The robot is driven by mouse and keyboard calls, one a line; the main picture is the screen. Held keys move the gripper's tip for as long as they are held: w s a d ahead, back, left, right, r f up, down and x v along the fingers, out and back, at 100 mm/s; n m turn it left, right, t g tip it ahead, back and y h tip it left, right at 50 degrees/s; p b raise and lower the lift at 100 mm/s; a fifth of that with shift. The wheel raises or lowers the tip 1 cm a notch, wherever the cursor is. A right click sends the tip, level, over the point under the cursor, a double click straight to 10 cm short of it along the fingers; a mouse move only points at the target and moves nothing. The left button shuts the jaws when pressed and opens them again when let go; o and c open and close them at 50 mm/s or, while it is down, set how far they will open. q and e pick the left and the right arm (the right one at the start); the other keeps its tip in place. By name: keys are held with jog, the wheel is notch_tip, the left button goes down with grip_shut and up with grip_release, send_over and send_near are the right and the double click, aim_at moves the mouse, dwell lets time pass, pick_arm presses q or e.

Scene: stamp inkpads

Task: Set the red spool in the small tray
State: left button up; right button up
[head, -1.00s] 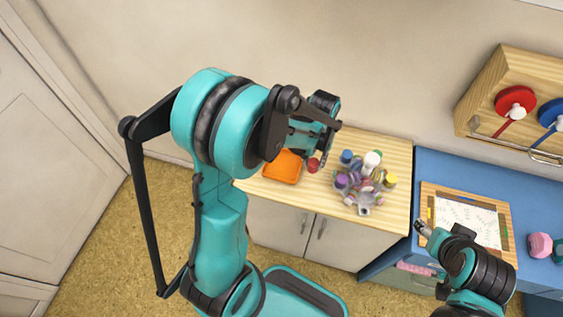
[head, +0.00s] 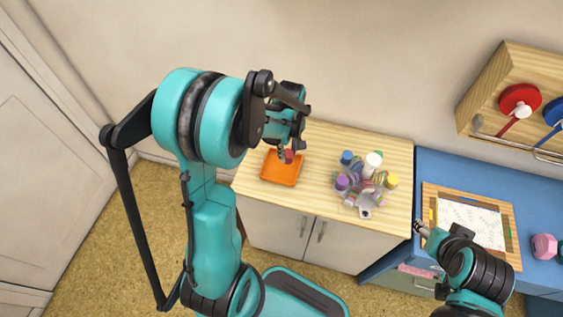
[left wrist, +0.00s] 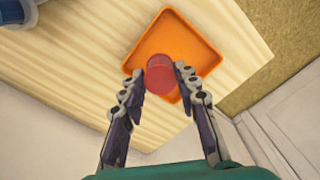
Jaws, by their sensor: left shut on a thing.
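The red spool (left wrist: 160,76) is between the fingertips of my left gripper (left wrist: 163,82) in the left wrist view. In the head view the spool (head: 288,157) shows just under my left gripper (head: 287,150), over the back right part of the small orange tray (head: 279,174). The tray also shows in the left wrist view (left wrist: 176,30), behind the spool. My left gripper is shut on the spool; whether the spool touches the tray floor I cannot tell. My right gripper (head: 420,227) is at the right, by the edge of the blue table; its jaw state is too small to tell.
A holder with several coloured spools or bottles (head: 365,182) stands on the wooden counter (head: 320,190), right of the tray. A framed sheet (head: 470,222) lies on the blue table (head: 440,165). A wooden wall rack (head: 500,100) holds red and blue items. Counter between tray and holder is bare.

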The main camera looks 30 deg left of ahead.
pick_arm(q)
jog(key=shift+s+a+f, duration=0.2)
jog(key=shift+a+f, duration=0.25)
jog(key=shift+a, duration=0.1)
jog(key=shift+s+a+f, duration=0.2)
jog(key=shift+a+f, duration=0.2)
jog(key=shift+a, duration=0.1)
notch_tip(320, 180, down, 4)
jog(key=shift+r+b, duration=0.25)
jog(key=shift+b, duration=0.75)
jog(key=shift+f, duration=0.15)
jog(key=shift+f, duration=0.15)
jog(key=o, duration=0.9)
jog(key=shift+o, duration=0.2)
